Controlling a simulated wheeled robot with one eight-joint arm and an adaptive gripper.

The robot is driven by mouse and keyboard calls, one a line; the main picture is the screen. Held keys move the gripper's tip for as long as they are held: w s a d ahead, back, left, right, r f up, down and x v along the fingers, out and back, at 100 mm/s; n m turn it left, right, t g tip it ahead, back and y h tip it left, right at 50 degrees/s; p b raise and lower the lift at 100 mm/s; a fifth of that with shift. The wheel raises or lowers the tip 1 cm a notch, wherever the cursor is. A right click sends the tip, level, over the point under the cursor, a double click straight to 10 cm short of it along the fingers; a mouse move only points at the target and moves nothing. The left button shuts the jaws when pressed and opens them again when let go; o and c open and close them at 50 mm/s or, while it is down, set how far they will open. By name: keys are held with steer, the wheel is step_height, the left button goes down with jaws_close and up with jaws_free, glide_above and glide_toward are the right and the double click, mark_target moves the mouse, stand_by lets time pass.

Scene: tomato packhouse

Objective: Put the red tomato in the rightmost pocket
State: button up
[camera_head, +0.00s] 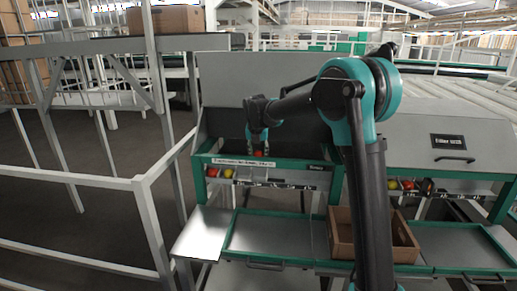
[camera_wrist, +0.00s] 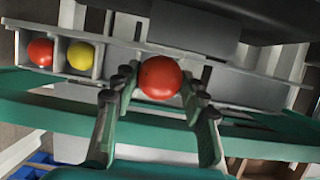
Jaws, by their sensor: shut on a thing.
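A red tomato (camera_wrist: 160,77) is held between the two fingers of my gripper (camera_wrist: 160,92), which is shut on it. In the head view the gripper (camera_head: 258,150) and the held tomato (camera_head: 258,154) are above the front of a pocket row (camera_head: 290,186). The row (camera_wrist: 62,48) also shows behind the tomato in the wrist view. Its two leftmost pockets hold another red tomato (camera_wrist: 40,52) and a yellow tomato (camera_wrist: 81,55). The pockets to the right look empty, but the gripper and a dark part above partly hide them. The rightmost pocket is not clearly visible.
A green bar (camera_wrist: 60,112) runs along the front of the row. A second station at right holds yellow and red tomatoes (camera_head: 408,185). A brown open box (camera_head: 404,250) stands on the lower counter beside an empty green-edged tray (camera_head: 232,240). White railings (camera_head: 150,220) stand at left.

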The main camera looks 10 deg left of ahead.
steer(key=shift+f, duration=2.45)
steer(key=o, duration=0.9)
steer(key=shift+r, duration=0.1)
steer(key=v, duration=1.2)
